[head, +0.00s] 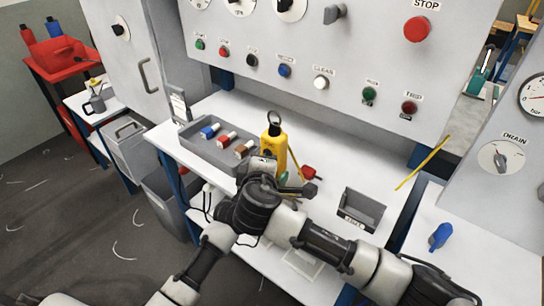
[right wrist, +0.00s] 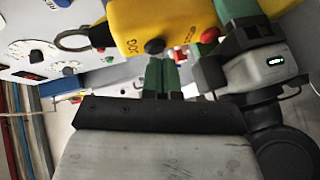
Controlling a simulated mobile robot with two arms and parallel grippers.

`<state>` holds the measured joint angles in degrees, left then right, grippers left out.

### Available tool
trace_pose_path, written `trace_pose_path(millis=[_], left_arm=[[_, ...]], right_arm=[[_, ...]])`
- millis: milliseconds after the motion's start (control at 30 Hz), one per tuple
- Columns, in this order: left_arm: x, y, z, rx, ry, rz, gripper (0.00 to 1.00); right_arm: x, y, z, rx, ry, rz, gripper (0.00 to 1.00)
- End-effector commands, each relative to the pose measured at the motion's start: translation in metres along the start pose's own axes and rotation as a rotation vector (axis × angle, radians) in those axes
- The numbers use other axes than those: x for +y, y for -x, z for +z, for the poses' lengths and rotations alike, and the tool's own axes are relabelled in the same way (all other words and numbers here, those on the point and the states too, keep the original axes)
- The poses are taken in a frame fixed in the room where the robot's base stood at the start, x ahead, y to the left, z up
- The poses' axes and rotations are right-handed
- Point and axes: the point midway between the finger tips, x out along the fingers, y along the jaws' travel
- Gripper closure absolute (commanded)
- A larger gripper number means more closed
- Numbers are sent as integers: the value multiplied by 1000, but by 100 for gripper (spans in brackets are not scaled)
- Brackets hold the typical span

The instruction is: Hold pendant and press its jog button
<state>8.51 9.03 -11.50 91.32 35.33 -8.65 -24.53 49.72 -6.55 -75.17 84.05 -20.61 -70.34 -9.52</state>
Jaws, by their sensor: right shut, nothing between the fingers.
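The yellow pendant (head: 273,143) stands upright above the workbench in the head view, its ring at the top. In the right wrist view the pendant (right wrist: 165,18) lies across the top, with a black button (right wrist: 154,46) beside the JOG label and a red button (right wrist: 209,35). In the head view the arms hide much of both grippers.
A grey tray (head: 188,138) with colored cylinders is left of the pendant. A small grey bin (head: 364,207) and a red object (head: 311,172) are to the right. The control panel (head: 320,50) rises behind. The white bench (head: 335,170) is clear between the red object and bin.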

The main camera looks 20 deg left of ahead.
Motion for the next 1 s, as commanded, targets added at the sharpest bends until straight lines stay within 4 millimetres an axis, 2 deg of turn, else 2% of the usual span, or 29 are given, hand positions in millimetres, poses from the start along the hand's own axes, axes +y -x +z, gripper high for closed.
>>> trace_pose_path(millis=[400, 533, 1000], left_arm=[[0, 0, 2, -3, 0, 1, 84], [0, 0, 2, -3, 0, 1, 84], [0, 0, 2, -3, 0, 1, 84]], right_arm=[[6, -14, 8, 0, -1, 0, 100], [5, -14, 8, 1, -1, 0, 100], [-8, 19, -11, 0, -1, -1, 100]])
